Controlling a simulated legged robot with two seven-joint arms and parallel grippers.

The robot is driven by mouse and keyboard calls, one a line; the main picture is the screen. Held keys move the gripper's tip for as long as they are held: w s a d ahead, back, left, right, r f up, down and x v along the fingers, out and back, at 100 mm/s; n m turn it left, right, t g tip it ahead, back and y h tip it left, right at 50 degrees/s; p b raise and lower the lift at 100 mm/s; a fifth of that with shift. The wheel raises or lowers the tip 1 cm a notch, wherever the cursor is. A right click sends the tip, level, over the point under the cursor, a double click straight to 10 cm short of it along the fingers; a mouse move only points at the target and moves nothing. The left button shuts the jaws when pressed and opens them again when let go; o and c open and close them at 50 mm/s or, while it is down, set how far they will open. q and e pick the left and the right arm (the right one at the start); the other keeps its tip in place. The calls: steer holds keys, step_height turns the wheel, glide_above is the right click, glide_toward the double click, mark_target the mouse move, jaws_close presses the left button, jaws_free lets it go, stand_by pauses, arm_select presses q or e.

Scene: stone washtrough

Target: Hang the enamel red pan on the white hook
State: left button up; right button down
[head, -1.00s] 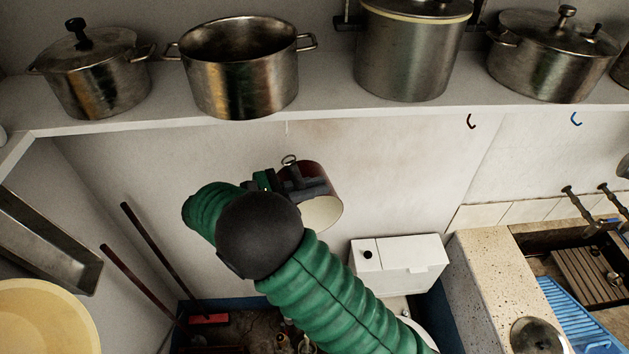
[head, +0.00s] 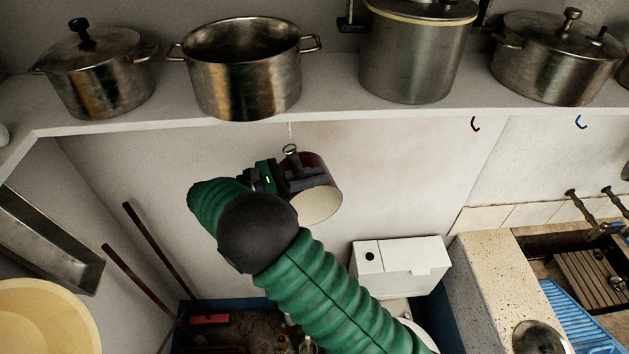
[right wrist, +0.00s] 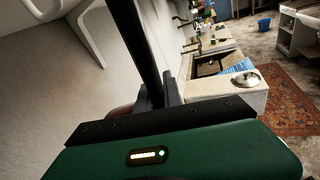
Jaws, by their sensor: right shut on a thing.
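The red enamel pan (head: 316,204) hangs in my right gripper (head: 300,181), tilted, with its pale inside showing. The gripper is shut on it. A metal ring (head: 291,149) stands up at the pan's top end. The thin white hook (head: 290,129) hangs under the shelf edge, just above the ring; a small gap seems to show between them. In the right wrist view the dark fingers (right wrist: 160,97) hide most of the pan, and only a reddish-brown sliver (right wrist: 122,111) shows. My left gripper is not in view.
A white shelf (head: 330,92) with several metal pots runs above the gripper. A dark red hook (head: 475,124) and a blue hook (head: 581,122) hang farther right. A white cistern (head: 400,266) and the stone trough (head: 489,280) stand lower right. Two poles lean at left.

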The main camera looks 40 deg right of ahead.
mark_target(314, 162)
steer(key=shift+w+d, duration=0.5)
steer(key=shift+w, duration=0.25)
steer(key=shift+w+d, duration=0.45)
steer(key=shift+w, duration=0.25)
steer(key=shift+w+d, duration=0.5)
steer(key=shift+w, duration=0.25)
steer(key=shift+w+d+f, duration=0.25)
steer(key=shift+w+f, duration=0.1)
steer(key=shift+f, duration=0.3)
